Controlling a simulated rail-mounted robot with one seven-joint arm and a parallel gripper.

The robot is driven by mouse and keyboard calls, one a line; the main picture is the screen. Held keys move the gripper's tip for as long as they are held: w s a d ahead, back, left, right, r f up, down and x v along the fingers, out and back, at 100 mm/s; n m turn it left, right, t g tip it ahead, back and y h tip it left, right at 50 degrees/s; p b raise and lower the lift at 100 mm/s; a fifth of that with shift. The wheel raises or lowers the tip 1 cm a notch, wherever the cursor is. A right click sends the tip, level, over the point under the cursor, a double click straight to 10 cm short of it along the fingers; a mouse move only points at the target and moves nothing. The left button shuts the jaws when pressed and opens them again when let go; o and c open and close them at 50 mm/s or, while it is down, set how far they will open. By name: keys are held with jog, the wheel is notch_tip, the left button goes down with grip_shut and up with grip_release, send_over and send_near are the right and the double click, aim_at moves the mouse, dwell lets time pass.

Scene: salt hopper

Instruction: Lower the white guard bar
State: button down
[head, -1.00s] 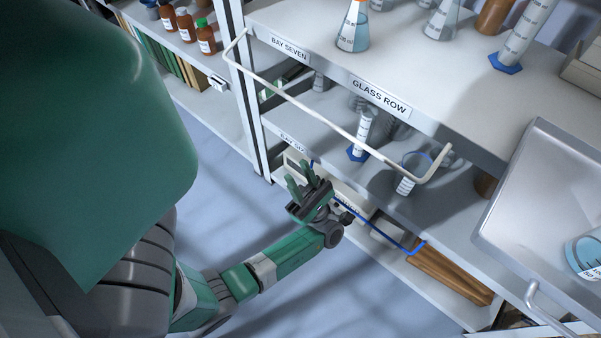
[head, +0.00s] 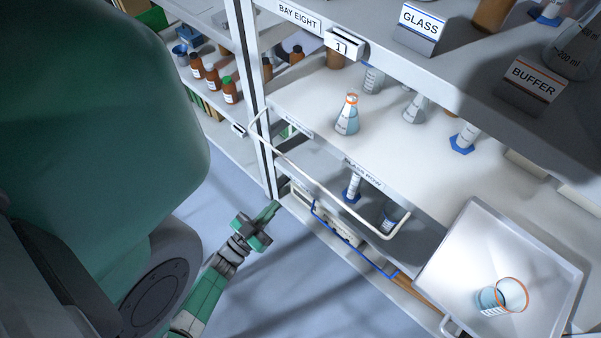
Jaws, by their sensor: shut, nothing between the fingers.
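The white guard bar (head: 300,170) is a thin rail with bent ends. It slants across the front of the shelf unit, near the glass row shelf's front edge, and stands out from it. My gripper (head: 271,213) is below and left of the bar, over the floor beside the lower shelf. It is apart from the bar, shut and empty. My arm reaches up to it from the bottom of the picture.
A blue rail (head: 360,254) runs along a lower shelf. A metal tray (head: 548,272) holding a beaker (head: 503,296) stands at lower right. A flask (head: 347,115) and cylinders stand on the shelf. Brown bottles (head: 213,78) stand at left. Open floor (head: 290,280) lies below my gripper.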

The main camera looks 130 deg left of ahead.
jog(key=w+a, duration=0.1)
jog(key=a, duration=1)
jog(key=shift+a+f+b, duration=0.35)
jog(key=shift+f+b, duration=0.05)
jog(key=shift+b, duration=0.05)
jog(key=shift+f, duration=0.1)
